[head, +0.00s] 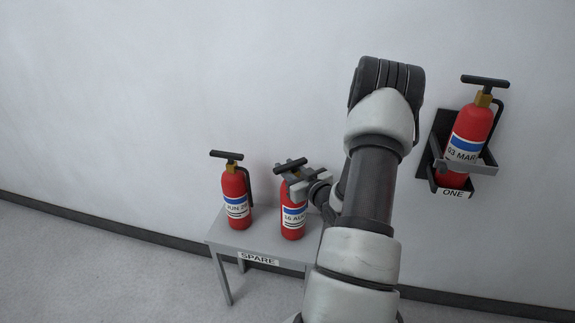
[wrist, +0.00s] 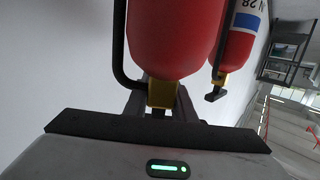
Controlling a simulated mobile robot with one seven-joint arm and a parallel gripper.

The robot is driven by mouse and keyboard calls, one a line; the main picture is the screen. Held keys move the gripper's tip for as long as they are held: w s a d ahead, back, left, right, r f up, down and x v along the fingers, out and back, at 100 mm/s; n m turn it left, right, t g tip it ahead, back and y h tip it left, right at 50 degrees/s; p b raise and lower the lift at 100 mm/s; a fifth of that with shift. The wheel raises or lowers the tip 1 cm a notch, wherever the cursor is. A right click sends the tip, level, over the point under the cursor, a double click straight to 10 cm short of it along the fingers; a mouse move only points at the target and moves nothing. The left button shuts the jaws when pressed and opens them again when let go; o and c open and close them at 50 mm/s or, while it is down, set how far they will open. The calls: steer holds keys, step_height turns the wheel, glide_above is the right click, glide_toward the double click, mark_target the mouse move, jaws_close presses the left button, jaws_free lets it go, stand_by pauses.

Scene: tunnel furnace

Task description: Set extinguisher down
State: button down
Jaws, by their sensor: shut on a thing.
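A red fire extinguisher (head: 292,212) with a blue-and-white label is upright at the spare table (head: 225,236), on its right part. My gripper (head: 296,181) is shut on this extinguisher near its top, below the black handle. In the wrist view the held extinguisher (wrist: 173,40) fills the upper middle, with its brass neck near the jaws. I cannot tell whether its base touches the tabletop. A second red extinguisher (head: 236,200), labelled JUN 28, stands on the left part of the table, apart from the held one.
A third extinguisher (head: 468,138) sits in a dark wall bracket (head: 448,182) marked ONE at the right. My arm hides the table's right end. Bare wall is behind, and open floor lies to the left. A dark shelf (wrist: 287,50) shows in the wrist view.

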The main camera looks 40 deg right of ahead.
steer(key=shift+w+r, duration=0.1)
steer(key=shift+r, duration=0.1)
steer(key=shift+f, duration=0.15)
steer(key=c, duration=1.5)
jaws_free()
steer(key=shift+f, duration=0.15)
steer(key=shift+r, duration=0.3)
steer(key=s, duration=0.4)
steer(key=s+r+p, duration=0.1)
steer(key=s, duration=0.3)
steer(key=s+a, duration=0.1)
steer(key=s, duration=0.3)
steer(key=shift+r, duration=0.25)
